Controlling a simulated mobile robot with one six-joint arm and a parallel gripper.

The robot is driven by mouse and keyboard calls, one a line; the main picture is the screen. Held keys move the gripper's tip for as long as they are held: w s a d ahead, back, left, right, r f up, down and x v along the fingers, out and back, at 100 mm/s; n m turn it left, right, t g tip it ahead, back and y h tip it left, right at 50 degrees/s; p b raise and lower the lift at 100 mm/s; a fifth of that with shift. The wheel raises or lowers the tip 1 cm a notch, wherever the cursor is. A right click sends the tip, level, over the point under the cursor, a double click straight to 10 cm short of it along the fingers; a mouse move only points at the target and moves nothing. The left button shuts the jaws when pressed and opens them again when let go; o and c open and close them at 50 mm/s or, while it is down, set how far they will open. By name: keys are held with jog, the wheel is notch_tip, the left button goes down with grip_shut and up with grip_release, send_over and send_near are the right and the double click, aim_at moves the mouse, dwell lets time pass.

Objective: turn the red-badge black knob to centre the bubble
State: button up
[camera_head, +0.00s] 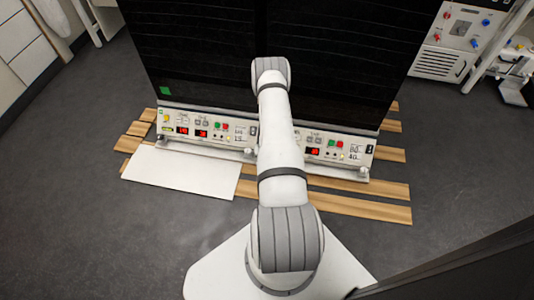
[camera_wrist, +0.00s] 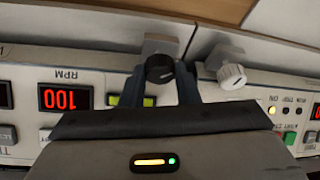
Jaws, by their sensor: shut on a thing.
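A black knob (camera_wrist: 160,68) with a pale line on its face sits below a grey bracket in the wrist view. My gripper (camera_wrist: 163,80) is shut on it, with one dark finger on each side. No red badge shows on it. A yellow-green strip (camera_wrist: 130,100), possibly the bubble level, lies on the panel just behind the left finger and is partly covered. I cannot make out a bubble. In the head view my arm hides the gripper and this knob.
A white knob (camera_wrist: 231,75) on its own bracket is close to the right finger. A red RPM display (camera_wrist: 64,98) reads 100, upside down. In the head view, dark cabinets with white control panels (camera_head: 205,128) stand over wooden slats (camera_head: 365,208); a white board (camera_head: 180,172) lies in front.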

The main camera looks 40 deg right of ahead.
jog(key=m, duration=0.2)
jog(key=m+h+b, duration=0.1)
jog(key=m, duration=0.1)
jog(key=shift+w+a+g, duration=0.15)
jog(key=shift+g, duration=0.25)
jog(key=shift+w+m+g+h, duration=0.1)
jog(key=shift+m+g+h, duration=0.3)
jog(key=shift+m, duration=0.9)
jog(key=shift+w+m+g+h, duration=0.15)
jog(key=shift+m+g, duration=0.45)
jog(key=shift+m, duration=0.7)
jog(key=o, duration=1)
jog(key=shift+s, duration=0.1)
jog(key=shift+c, duration=0.2)
jog(key=shift+r, duration=0.1)
jog(key=p+v, duration=0.2)
jog(key=v, duration=0.5)
jog(key=shift+a+r+p, duration=0.15)
jog(key=shift+r+p, duration=0.1)
jog(key=shift+p, duration=0.15)
